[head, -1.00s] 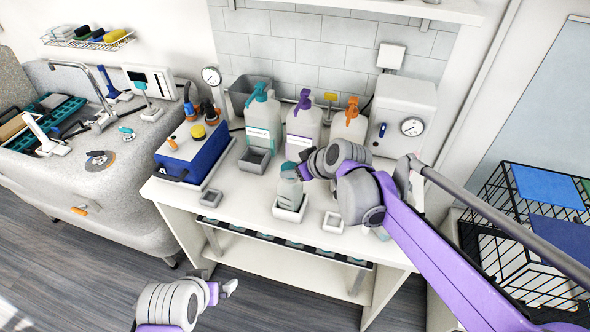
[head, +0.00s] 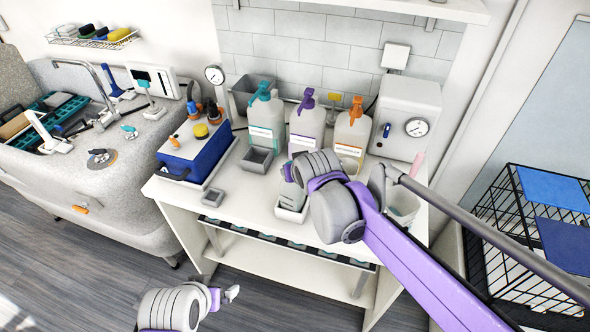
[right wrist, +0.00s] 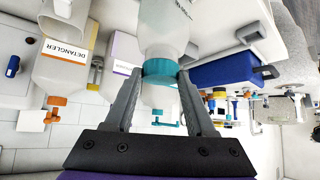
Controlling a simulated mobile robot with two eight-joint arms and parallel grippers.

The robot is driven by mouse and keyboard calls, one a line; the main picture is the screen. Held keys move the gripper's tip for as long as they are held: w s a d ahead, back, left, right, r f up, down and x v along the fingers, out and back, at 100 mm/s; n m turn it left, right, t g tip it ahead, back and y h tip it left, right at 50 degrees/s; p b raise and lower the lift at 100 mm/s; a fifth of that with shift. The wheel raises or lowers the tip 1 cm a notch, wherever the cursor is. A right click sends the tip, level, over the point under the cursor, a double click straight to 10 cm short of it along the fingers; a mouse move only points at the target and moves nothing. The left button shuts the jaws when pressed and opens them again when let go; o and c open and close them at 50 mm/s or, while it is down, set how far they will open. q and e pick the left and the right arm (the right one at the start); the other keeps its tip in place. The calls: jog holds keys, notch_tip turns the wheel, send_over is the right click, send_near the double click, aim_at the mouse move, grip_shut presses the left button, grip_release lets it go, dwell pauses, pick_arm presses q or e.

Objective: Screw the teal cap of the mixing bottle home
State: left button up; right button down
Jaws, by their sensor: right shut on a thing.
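The mixing bottle (right wrist: 163,35) is a pale translucent bottle with a teal cap (right wrist: 160,69). In the right wrist view my right gripper (right wrist: 158,76) is shut on the cap, one finger on each side. In the head view the bottle (head: 291,195) stands upright in a white holder (head: 290,214) near the bench's front edge, mostly covered by my right wrist. Whether the cap sits fully down on the neck cannot be told. My left gripper (head: 232,293) is low in front of the bench, away from the bottle; its finger gap is not clear.
Pump bottles with teal (head: 264,115), purple (head: 306,122) and orange (head: 352,130) tops stand behind the mixing bottle. A blue box (head: 195,150) is at left, a grey tray (head: 256,160) nearer. A white cup (head: 403,206) stands at right, close to my right arm.

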jog(key=shift+a+m+h, duration=0.1)
jog(key=shift+m+h, duration=0.2)
jog(key=shift+a+m, duration=0.1)
jog(key=shift+m, duration=0.2)
jog(key=shift+a+m+h+p, duration=0.25)
jog(key=shift+m+h+p, duration=0.25)
jog(key=shift+m+h, duration=1.1)
jog(key=shift+m, duration=0.1)
pick_arm(q)
jog(key=shift+w+r, duration=0.25)
jog(key=shift+r, duration=0.2)
jog(key=shift+w+r, duration=0.2)
jog(key=shift+r, duration=0.25)
pick_arm(e)
jog(key=shift+f, duration=0.1)
pick_arm(q)
jog(key=shift+s, duration=0.1)
